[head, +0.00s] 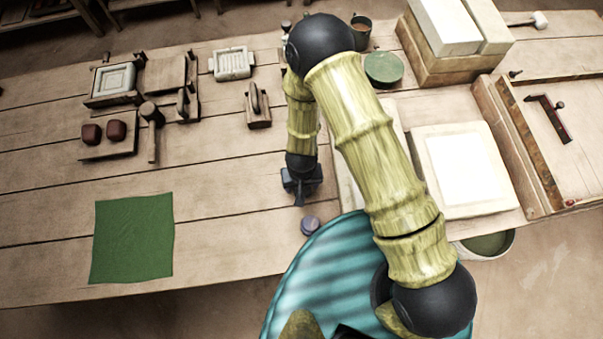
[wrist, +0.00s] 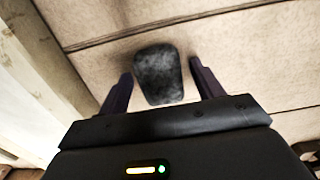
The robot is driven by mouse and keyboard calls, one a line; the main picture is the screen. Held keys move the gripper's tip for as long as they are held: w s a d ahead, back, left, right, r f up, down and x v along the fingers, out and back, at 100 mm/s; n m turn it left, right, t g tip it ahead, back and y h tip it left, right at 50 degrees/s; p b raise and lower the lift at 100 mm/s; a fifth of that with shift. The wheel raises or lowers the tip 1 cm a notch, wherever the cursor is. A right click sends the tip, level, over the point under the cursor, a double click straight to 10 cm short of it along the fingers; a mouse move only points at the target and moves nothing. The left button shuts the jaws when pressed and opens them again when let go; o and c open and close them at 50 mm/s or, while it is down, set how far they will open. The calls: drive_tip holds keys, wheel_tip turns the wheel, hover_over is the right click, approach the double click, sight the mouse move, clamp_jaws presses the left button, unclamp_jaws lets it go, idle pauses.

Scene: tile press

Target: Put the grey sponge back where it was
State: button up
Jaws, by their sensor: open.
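The grey sponge (wrist: 159,75) shows in the wrist view as a dark, mottled, rounded block on the wooden table. My gripper (wrist: 161,72) is open, with one finger on each side of the sponge. A gap shows between the sponge and each finger. In the head view my gripper (head: 301,193) points down low over the table, near its front edge, and the sponge cannot be made out there.
A small purple round item (head: 310,225) lies just in front of my gripper. A pale slab (head: 462,170) is to the right, with a bowl (head: 487,244) below it. A green cloth (head: 133,238) lies left. Planks between cloth and gripper are clear.

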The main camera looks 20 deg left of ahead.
drive_tip(key=shift+r, duration=0.1)
wheel_tip(320, 180, up, 12)
idle(0.7)
drive_tip(key=shift+r, duration=0.1)
idle(0.6)
drive_tip(key=w+d+r+m+t+y, duration=0.1)
drive_tip(key=w+d+r+m, duration=0.3)
drive_tip(key=w+d+r, duration=0.75)
drive_tip(key=s+d+r+m, duration=0.1)
drive_tip(key=d+r, duration=0.4)
drive_tip(key=d, duration=0.4)
drive_tip(key=s+d+r+m+t+h, duration=0.1)
drive_tip(key=d+r+m, duration=0.1)
drive_tip(key=d+r, duration=0.3)
drive_tip(key=d, duration=0.4)
drive_tip(key=shift+s+d+t, duration=0.25)
drive_tip(key=shift+d+t, duration=0.05)
drive_tip(key=shift+r, duration=0.1)
